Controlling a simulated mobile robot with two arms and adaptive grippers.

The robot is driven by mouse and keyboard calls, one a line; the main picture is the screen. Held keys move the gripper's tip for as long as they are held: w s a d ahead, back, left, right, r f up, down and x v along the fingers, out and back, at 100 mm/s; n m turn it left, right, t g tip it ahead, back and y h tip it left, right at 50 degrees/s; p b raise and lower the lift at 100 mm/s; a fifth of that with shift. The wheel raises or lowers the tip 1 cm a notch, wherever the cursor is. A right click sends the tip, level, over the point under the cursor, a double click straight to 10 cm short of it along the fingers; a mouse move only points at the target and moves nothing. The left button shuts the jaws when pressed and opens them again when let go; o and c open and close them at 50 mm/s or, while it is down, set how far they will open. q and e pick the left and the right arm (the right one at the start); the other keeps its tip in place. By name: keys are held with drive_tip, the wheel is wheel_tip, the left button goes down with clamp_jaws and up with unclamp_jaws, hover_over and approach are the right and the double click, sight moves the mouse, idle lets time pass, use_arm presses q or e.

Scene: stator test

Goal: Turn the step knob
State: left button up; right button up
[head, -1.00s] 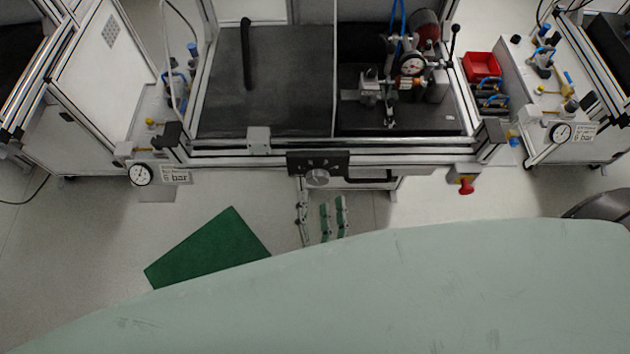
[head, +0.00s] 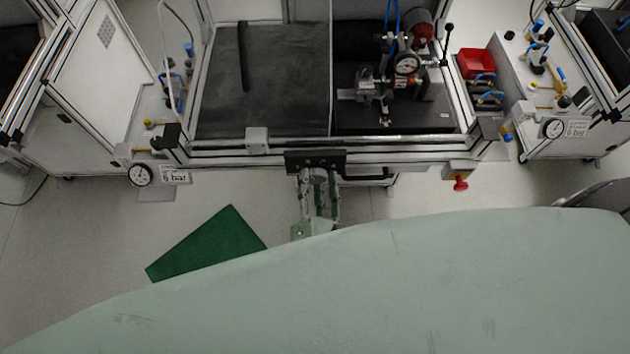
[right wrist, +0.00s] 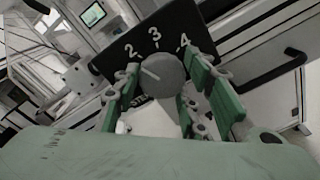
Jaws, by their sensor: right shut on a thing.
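The step knob (head: 318,174) is a round grey knob on a black panel (head: 331,156) at the front edge of the test bench. It also shows in the right wrist view (right wrist: 161,74), under the white numbers 2, 3 and 4. The fingers partly cover the knob in the head view. My left gripper is not in view.
A black handle bar (head: 368,176) is right of the panel. A red emergency button (head: 460,183) sticks out further right. Pressure gauges (head: 140,174) flank the bench. A dial gauge device (head: 406,66) stands on it. A green mat (head: 205,245) lies on the floor at left.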

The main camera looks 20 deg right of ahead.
drive_tip(key=shift+r, duration=0.1)
drive_tip(key=c, duration=0.4)
drive_tip(key=shift+m+b, duration=0.8)
drive_tip(key=shift+b, duration=0.35)
drive_tip(key=m+b, duration=0.5)
drive_tip(key=b, duration=0.1)
drive_tip(key=shift+d, duration=0.1)
drive_tip(key=shift+m+b, duration=0.9)
drive_tip(key=shift+b, duration=0.15)
drive_tip(key=shift+r+m, duration=0.1)
drive_tip(key=shift+m, duration=0.2)
drive_tip(key=shift+r, duration=0.1)
drive_tip(key=o, duration=1)
drive_tip(key=shift+o, duration=0.6)
drive_tip(key=shift+f, duration=0.2)
